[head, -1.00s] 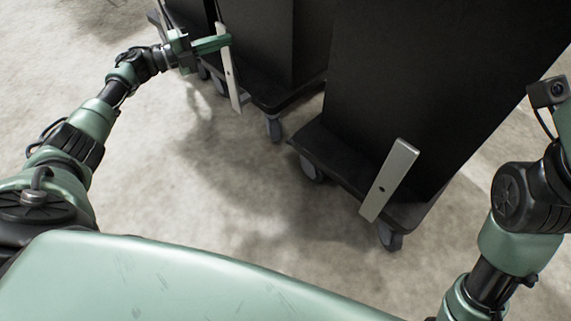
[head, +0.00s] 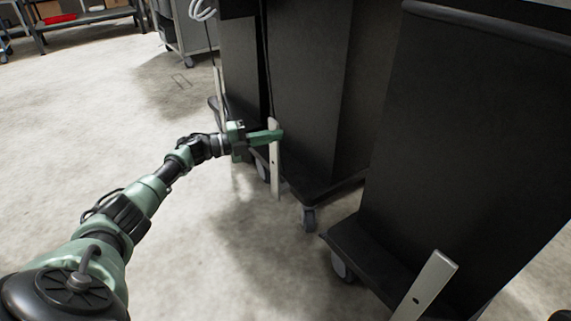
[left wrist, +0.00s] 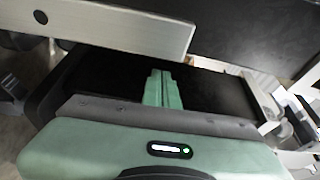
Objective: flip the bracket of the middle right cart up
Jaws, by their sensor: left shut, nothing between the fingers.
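The middle cart (head: 305,95) is a tall dark box on a black wheeled base. Its bracket (head: 275,175), a pale flat metal strip, stands roughly upright at the base's near edge. My left gripper (head: 280,135) is shut and empty, its green fingers crossing the bracket near its top. In the left wrist view the shut fingertips (left wrist: 164,74) point toward the edge of a pale bracket (left wrist: 95,25) with a dark hole. I cannot tell if they touch it. My right gripper is out of view.
A nearer dark cart (head: 470,150) stands at the right, with its own pale bracket (head: 427,285) tilted at its base. Another pale bracket (head: 217,90) shows farther left. A grey cabinet (head: 195,30) is behind. Open concrete floor lies left.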

